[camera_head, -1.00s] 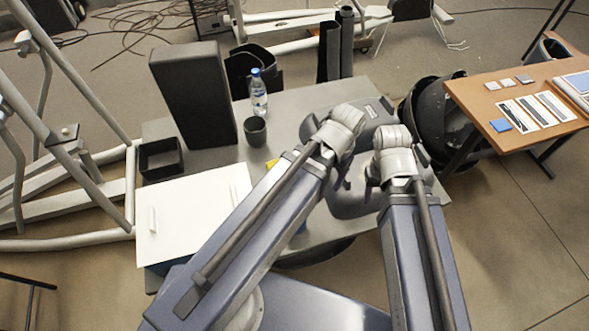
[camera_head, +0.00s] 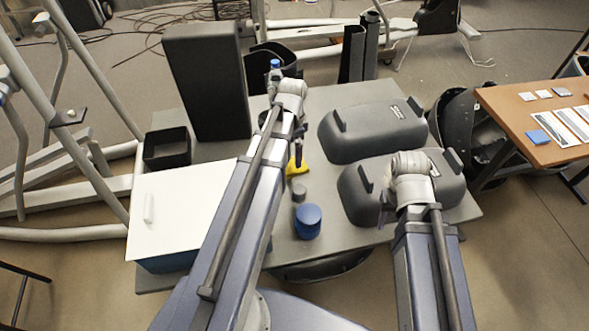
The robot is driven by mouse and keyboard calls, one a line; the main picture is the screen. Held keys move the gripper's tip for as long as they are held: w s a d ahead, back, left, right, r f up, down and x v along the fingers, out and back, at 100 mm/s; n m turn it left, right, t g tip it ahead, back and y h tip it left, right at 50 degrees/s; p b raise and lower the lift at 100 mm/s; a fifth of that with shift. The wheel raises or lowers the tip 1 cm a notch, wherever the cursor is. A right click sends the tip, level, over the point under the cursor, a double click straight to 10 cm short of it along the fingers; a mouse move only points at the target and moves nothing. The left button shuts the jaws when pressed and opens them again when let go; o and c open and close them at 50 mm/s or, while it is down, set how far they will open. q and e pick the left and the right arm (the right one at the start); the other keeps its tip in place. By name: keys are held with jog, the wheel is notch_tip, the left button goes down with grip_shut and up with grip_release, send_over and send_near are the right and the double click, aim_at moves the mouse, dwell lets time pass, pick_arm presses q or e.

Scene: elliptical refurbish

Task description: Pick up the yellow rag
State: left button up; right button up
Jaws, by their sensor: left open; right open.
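The yellow rag (camera_head: 296,168) lies on the grey table near its middle, small and partly hidden behind my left arm. My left gripper (camera_head: 298,150) points down just over the rag, partly hidden by my arm; it is open, and I cannot tell whether it touches the rag. My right gripper (camera_head: 385,212) is open and points down over the nearer dark grey case, mostly hidden by its own wrist.
Two dark grey cases (camera_head: 372,132) stand at the table's right. A white-lidded box (camera_head: 180,215), black bin (camera_head: 166,148) and tall dark block (camera_head: 206,85) fill the left. A water bottle (camera_head: 274,68) stands behind my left arm.

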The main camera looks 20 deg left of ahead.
aim_at(292, 165)
pick_arm(q)
jog(key=shift+f+b, duration=0.35)
jog(key=shift+f, duration=0.35)
pick_arm(e)
jog(key=shift+f, duration=0.65)
pick_arm(q)
jog(key=shift+f, duration=0.1)
pick_arm(e)
jog(key=shift+f, duration=0.15)
pick_arm(q)
jog(key=f+b, duration=0.5)
jog(key=shift+a, duration=0.2)
pick_arm(e)
notch_tip(292, 165, down, 5)
jog(key=shift+f, duration=0.1)
pick_arm(q)
jog(key=c, duration=1.2)
